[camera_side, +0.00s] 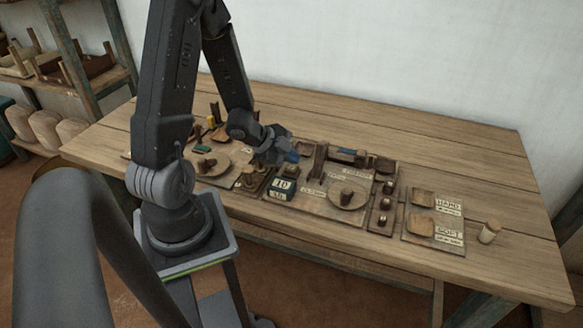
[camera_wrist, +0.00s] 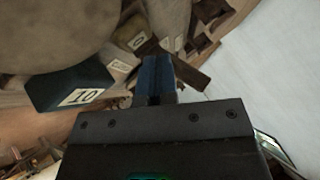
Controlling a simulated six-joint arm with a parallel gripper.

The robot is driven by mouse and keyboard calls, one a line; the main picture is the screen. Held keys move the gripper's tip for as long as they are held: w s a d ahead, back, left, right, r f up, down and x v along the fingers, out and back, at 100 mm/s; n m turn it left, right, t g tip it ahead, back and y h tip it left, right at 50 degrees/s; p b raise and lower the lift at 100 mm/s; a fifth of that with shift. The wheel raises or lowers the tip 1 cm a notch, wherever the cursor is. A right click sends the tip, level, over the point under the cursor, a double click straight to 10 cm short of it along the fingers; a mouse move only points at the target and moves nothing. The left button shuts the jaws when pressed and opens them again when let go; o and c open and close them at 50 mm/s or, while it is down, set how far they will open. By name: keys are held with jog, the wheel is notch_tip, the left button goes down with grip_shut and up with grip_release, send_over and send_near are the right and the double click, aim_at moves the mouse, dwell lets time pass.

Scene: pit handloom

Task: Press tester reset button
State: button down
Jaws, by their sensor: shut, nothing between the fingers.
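My gripper (camera_side: 291,156) is over the middle of the bench, with its blue fingertips close together and nothing seen between them. In the wrist view the blue fingers (camera_wrist: 157,75) point up the picture, side by side. A dark box with a pale label reading 10 (camera_side: 281,191) stands just below my gripper in the side view. It also shows left of the fingers in the wrist view (camera_wrist: 62,86). I cannot pick out the tester's reset button in either view. My wrist hides part of the boards behind it. I cannot tell whether the fingertips touch anything.
Wooden boards with round discs (camera_side: 347,197) and small dark parts lie along the wooden bench (camera_side: 480,135). At the right, a labelled board (camera_side: 432,243) holds shallow trays, with a small pale cup (camera_side: 490,232) beside it. The back of the bench is clear. Shelves (camera_side: 75,80) stand at left.

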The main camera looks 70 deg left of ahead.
aim_at(291, 169)
jog(key=shift+f, duration=0.1)
jog(key=shift+f, duration=0.35)
jog(key=shift+f, duration=0.55)
dwell(0.9)
jog(key=shift+r, duration=1)
jog(key=shift+r, duration=2.5)
